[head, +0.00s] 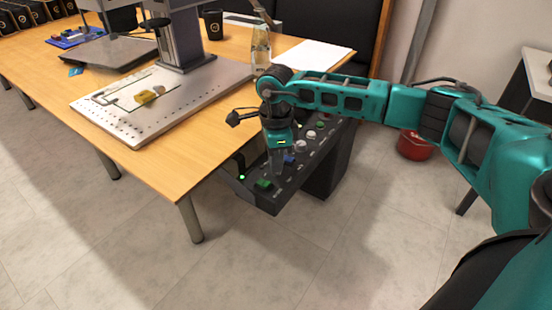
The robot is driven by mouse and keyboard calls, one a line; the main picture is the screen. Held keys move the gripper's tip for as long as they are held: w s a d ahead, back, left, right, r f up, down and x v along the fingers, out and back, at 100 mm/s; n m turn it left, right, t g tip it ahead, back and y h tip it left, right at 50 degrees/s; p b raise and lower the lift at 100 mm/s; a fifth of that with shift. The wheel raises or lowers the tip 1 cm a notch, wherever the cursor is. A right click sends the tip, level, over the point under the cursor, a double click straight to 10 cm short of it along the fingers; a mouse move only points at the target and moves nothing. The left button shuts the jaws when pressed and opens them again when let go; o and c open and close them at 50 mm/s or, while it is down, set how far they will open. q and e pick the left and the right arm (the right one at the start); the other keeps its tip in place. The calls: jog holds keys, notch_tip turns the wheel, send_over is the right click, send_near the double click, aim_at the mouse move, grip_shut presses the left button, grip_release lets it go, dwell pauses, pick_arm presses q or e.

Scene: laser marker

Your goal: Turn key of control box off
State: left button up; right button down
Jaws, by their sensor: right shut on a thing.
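The control box (297,181) is a dark panel beside the table's right edge, with several coloured buttons in a row along its top. A green button (264,184) is at its near end, and a green light (242,177) glows on its side. My right gripper (277,172) points down onto the box, next to a blue button (289,159). It is shut on a small part there, which its fingers hide. The key is not clearly visible. My left gripper is not in view.
The wooden table (200,164) holds a perforated metal plate (92,122) with the marker's column, a bottle (261,45) and a black cup (213,24). A red pot (414,146) stands on the floor behind my right arm. The floor in front is clear.

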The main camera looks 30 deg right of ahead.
jog(key=c, duration=1.3)
grip_release()
jog(key=shift+o, duration=0.2)
jog(key=shift+r, duration=0.1)
notch_tip(320, 180, up, 13)
jog(key=p, duration=0.2)
jog(key=shift+p, duration=0.4)
